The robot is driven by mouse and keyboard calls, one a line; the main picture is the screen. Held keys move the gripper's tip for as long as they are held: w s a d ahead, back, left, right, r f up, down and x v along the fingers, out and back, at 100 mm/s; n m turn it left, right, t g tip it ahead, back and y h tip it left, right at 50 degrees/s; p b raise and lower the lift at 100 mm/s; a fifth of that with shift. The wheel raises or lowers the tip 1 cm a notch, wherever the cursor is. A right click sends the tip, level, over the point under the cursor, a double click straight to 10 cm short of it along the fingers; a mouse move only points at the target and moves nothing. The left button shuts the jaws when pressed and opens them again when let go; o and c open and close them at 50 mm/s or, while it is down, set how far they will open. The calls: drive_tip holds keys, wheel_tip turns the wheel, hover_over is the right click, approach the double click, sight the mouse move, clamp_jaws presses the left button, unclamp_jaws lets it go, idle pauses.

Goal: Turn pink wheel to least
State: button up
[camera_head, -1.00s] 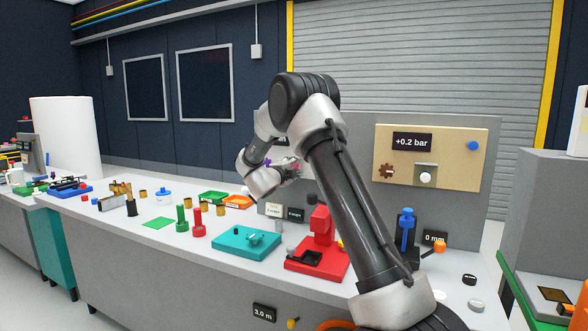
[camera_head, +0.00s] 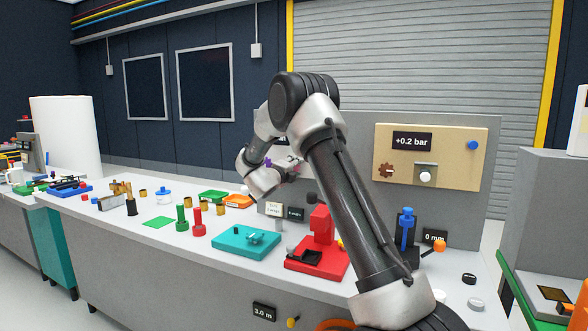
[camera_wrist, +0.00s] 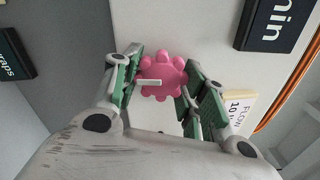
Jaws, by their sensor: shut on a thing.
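The pink wheel (camera_wrist: 165,68) shows in the wrist view as a lobed knob on a light panel. A white pointer bar on it points to the left in that view. My gripper (camera_wrist: 163,78) has its green-and-grey fingers on either side of the wheel and is shut on it.
A dark display (camera_wrist: 272,22) ending in "min" and a "FLOW" card (camera_wrist: 237,108) are beside the wheel. In the head view, a red stand (camera_head: 320,240) and a teal block (camera_head: 245,241) stand below my arm. A board (camera_head: 455,155) reads +0.2 bar.

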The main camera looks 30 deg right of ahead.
drive_tip(key=shift+f, duration=0.15)
drive_tip(key=o, duration=1)
drive_tip(key=shift+a, duration=0.1)
drive_tip(key=v, duration=1.2)
drive_tip(key=shift+s, duration=0.1)
